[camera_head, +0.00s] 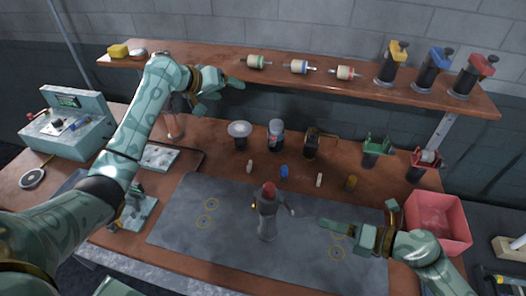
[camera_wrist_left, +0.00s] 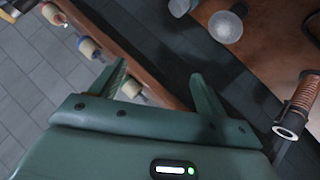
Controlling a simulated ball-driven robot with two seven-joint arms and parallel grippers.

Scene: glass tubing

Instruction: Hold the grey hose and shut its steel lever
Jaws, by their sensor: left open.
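A grey upright piece with a red top (camera_head: 267,222) stands near the middle of the dark mat; it may be the grey hose, but it is small in view. A short pale arm, perhaps the steel lever (camera_head: 288,209), sticks out at its upper right. My left gripper (camera_head: 226,92) is open and empty, high by the shelf and well away from the grey piece. Its spread fingers show in the left wrist view (camera_wrist_left: 160,80). My right gripper (camera_head: 335,229) is low over the mat, right of the grey piece and apart from it; its finger gap is unclear.
The shelf (camera_head: 300,79) carries spools and coloured-top dispensers. A pink bin (camera_head: 440,218) is at the right. A copper ribbed tube (camera_wrist_left: 303,95) shows in the left wrist view.

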